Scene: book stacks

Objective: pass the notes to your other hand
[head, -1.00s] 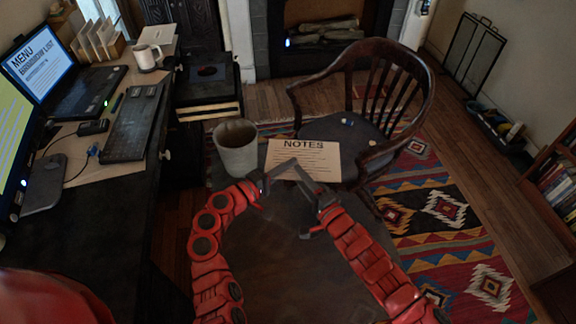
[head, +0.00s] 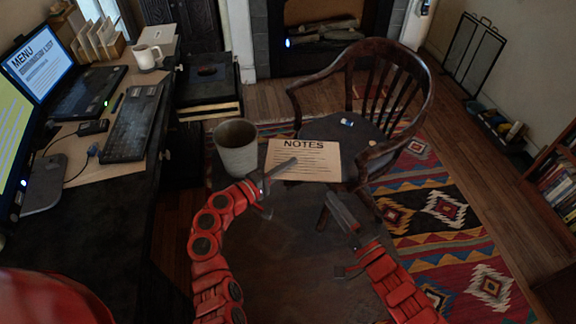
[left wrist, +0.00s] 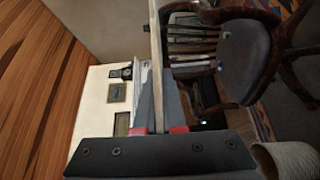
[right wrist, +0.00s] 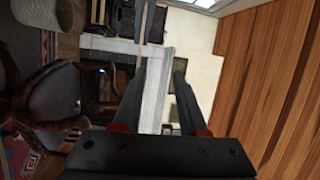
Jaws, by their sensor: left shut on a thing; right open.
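The notes (head: 303,160) are a flat tan sheet headed "NOTES" with lines of print, held up with the printed face towards my head camera. My left gripper (head: 290,164) is shut on the sheet's lower edge. In the left wrist view the notes (left wrist: 156,65) show edge-on as a thin strip between the fingers. My right gripper (head: 328,205) is open and empty, below and to the right of the sheet, apart from it. In the right wrist view the notes (right wrist: 142,22) show as a thin edge beyond the open fingers (right wrist: 160,65).
A desk (head: 100,215) with a laptop (head: 85,95), keyboard and white mug (head: 147,57) lies to the left.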

